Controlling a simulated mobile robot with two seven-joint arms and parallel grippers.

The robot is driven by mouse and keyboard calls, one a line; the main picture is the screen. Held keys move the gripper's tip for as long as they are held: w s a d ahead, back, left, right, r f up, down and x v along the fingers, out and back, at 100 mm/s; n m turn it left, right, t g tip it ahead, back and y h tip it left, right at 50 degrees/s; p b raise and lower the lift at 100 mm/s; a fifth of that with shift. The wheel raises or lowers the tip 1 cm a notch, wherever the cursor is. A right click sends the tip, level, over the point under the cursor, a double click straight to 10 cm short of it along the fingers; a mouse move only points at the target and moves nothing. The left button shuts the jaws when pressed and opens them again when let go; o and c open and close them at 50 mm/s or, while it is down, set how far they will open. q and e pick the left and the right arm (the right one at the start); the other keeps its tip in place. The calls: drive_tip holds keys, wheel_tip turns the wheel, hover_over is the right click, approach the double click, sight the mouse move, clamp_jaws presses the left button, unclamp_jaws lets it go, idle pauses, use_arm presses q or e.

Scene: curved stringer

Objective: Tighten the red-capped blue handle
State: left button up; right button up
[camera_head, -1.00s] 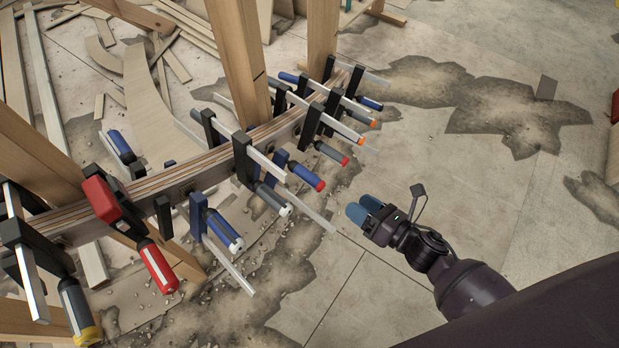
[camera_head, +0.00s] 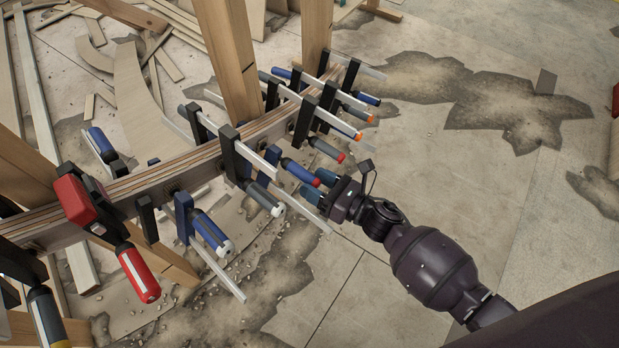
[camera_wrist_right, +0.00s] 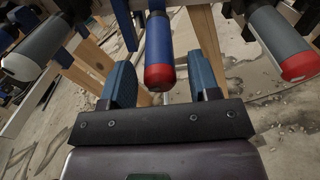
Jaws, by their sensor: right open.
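The red-capped blue handle (camera_head: 300,171) sticks out from a clamp on the curved wooden stringer in the head view. In the right wrist view the blue handle (camera_wrist_right: 159,45) points toward me, its red cap (camera_wrist_right: 159,77) lowest. My right gripper (camera_head: 319,186) is open at the cap end of the handle. In the wrist view its blue fingers (camera_wrist_right: 160,72) stand on either side of the handle, with gaps visible on both sides. My left gripper is not in view.
A grey handle with a red cap (camera_wrist_right: 280,45) is to the right in the wrist view, and a grey handle with a white cap (camera_wrist_right: 35,48) to the left. Several more clamps line the stringer (camera_head: 160,180). The floor (camera_head: 440,160) at right is open.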

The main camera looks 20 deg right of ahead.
drive_tip(key=shift+x, duration=0.95)
drive_tip(key=c, duration=0.9)
